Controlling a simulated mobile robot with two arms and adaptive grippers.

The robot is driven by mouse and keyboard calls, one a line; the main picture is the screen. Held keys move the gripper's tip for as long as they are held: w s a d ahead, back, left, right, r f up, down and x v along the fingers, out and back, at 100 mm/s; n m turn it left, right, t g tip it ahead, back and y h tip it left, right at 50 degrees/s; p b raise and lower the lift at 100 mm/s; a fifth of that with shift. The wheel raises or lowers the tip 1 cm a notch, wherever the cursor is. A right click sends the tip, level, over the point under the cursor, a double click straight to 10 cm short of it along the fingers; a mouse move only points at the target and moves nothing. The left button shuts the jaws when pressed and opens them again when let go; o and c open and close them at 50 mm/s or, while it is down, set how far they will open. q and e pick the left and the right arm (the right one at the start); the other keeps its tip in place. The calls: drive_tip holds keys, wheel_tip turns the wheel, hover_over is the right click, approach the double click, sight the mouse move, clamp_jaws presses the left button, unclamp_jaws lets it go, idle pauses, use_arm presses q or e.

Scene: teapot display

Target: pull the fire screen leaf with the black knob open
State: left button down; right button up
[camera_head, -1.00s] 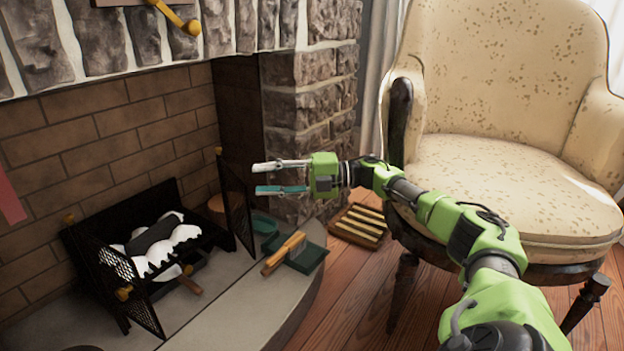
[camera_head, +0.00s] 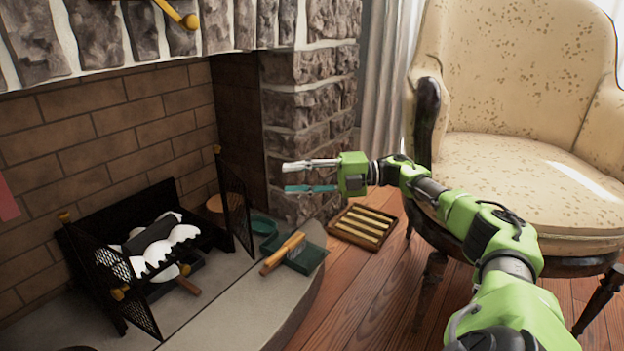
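The fire screen stands on the hearth as two dark mesh leaves. The right leaf (camera_head: 236,207) stands swung out from the fireplace opening, seen nearly edge-on, with a gold tip on top. The left leaf (camera_head: 125,285) also stands angled outward, with gold fittings. I cannot make out a black knob on either leaf. My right gripper (camera_head: 288,178) is open and empty, its fingers pointing left. In the picture it is to the right of the right leaf, with a clear gap between them. My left gripper is not in view.
A black grate (camera_head: 195,232) with white and dark logs sits between the leaves. A green dustpan (camera_head: 310,257) and a wooden-handled brush (camera_head: 283,253) lie on the hearth. A slatted wooden tray (camera_head: 363,226) is on the floor. A cream armchair (camera_head: 510,160) stands right.

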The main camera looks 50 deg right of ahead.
drive_tip(key=shift+w+d+b+v, duration=0.1)
drive_tip(key=shift+b+v, duration=0.1)
drive_tip(key=shift+v, duration=0.9)
drive_tip(key=shift+w+d+b+v, duration=0.15)
drive_tip(key=shift+v, duration=0.9)
drive_tip(key=shift+r, duration=0.1)
